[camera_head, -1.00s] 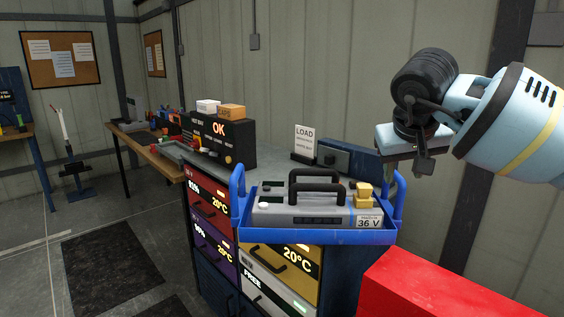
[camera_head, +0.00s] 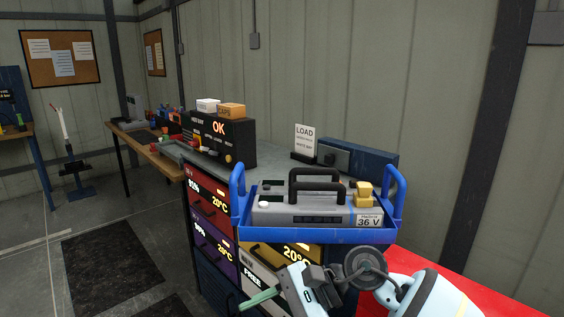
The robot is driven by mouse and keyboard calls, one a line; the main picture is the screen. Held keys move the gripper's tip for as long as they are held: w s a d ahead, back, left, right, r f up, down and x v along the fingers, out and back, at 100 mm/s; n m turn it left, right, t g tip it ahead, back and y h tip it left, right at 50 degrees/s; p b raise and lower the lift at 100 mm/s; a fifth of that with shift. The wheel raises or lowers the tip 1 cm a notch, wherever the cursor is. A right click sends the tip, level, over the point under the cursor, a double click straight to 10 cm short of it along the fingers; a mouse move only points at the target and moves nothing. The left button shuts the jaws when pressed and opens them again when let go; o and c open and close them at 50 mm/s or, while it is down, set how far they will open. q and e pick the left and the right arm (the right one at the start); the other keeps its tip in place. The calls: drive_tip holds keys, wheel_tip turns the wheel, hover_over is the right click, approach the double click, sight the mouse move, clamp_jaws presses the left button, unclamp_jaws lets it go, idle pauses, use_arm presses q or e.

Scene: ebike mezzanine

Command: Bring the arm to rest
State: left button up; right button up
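My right arm comes in from the lower right, pale blue with dark joints. Its gripper (camera_head: 268,297) is low in the picture, in front of the drawer cabinet's lower fronts and below the blue tray (camera_head: 300,236). A greenish finger-like part points left. Whether the fingers are apart or closed is unclear, and I see nothing held in them. The tray holds a grey 36 V battery pack (camera_head: 300,214) with black handles, standing clear above the gripper. My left gripper is not in view.
A cabinet (camera_head: 212,180) with coloured, labelled drawers stands under the tray. A red surface (camera_head: 500,300) lies at the lower right, behind my arm. A black tester (camera_head: 230,150) showing OK and a LOAD sign (camera_head: 305,138) stand on the cabinet top. The floor at left is open.

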drive_tip(key=s+d+f+n+t+h, duration=0.2)
drive_tip(key=s+d+f+n+t, duration=0.3)
drive_tip(key=f+n+t, duration=0.65)
drive_tip(key=s+d+f+n+t+h, duration=0.25)
drive_tip(key=d+f+n+t, duration=0.5)
drive_tip(key=n, duration=0.65)
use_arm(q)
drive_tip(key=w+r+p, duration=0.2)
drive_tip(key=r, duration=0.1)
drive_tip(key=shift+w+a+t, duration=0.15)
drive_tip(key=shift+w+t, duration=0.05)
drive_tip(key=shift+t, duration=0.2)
use_arm(e)
drive_tip(key=s+d+f+m+g+h, duration=0.3)
drive_tip(key=s+f+m, duration=0.4)
drive_tip(key=s, duration=0.3)
drive_tip(key=s+d+f+m+g+h, duration=0.3)
drive_tip(key=s+d+f+m+g, duration=0.2)
drive_tip(key=s, duration=0.5)
drive_tip(key=d+f+m, duration=0.2)
drive_tip(key=d+m, duration=0.1)
drive_tip(key=shift+s+d+f, duration=0.15)
drive_tip(key=shift+s+f, duration=0.05)
drive_tip(key=shift+f, duration=0.05)
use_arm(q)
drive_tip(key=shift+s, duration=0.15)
use_arm(e)
drive_tip(key=shift+s+h, duration=0.1)
drive_tip(key=shift+h, duration=0.15)
